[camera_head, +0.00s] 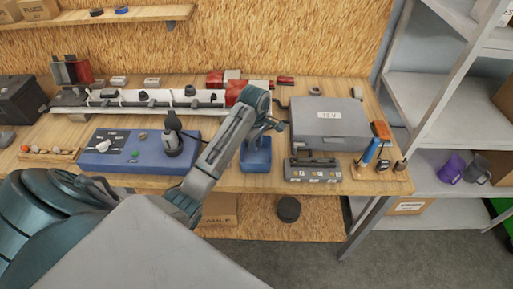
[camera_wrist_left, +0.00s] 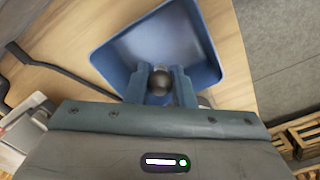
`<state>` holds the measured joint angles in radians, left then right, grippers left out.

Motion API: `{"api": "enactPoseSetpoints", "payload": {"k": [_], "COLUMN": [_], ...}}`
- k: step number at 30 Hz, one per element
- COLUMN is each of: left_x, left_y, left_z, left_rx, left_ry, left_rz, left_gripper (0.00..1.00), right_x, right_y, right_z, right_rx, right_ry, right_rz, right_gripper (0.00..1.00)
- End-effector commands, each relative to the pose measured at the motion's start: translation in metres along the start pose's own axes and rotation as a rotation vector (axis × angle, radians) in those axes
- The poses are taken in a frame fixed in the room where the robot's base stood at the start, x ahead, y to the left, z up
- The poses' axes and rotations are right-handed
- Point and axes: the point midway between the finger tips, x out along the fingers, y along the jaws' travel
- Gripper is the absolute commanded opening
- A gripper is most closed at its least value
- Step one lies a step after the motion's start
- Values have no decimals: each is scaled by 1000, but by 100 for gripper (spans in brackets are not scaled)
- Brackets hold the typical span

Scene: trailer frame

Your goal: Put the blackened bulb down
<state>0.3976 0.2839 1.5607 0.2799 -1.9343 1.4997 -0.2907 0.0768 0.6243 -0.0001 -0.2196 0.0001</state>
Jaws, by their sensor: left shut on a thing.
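My left gripper (camera_head: 268,128) is over the small blue bin (camera_head: 256,160) on the workbench. In the left wrist view, the gripper (camera_wrist_left: 161,82) is shut on the blackened bulb (camera_wrist_left: 160,77), a small dark round thing between the fingertips. The open blue bin (camera_wrist_left: 203,65) lies beneath it, and the bulb appears inside the bin's outline. I cannot tell whether the bulb touches the bin floor. In the head view the bulb is not discernible. My right gripper is not in view.
Left of the bin is a blue test panel (camera_head: 112,158) with a dark socket-like device (camera_head: 173,143). Right of it are a grey case (camera_head: 328,128) and a grey battery-like block (camera_head: 312,172). A white bar (camera_head: 150,98) with fittings runs behind. A shelf rack (camera_head: 440,90) stands right.

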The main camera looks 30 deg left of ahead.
Motion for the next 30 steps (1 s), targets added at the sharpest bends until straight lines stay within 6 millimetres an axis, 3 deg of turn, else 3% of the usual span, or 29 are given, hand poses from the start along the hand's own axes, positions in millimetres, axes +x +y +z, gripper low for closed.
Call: {"api": "enactPoseSetpoints", "payload": {"k": [2, 9, 30], "left_x": [1, 33, 48], "left_y": [6, 4, 3], "left_z": [1, 1, 1], "left_rx": [0, 0, 0], "left_ry": [-3, -1, -1], "left_rz": [-3, -2, -1], "left_gripper": [9, 9, 9], "right_x": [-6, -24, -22], "right_y": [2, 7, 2], "right_z": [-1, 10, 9], "right_rx": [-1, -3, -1], "right_ry": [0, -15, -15], "right_rz": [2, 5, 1], "right_gripper": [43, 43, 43]}}
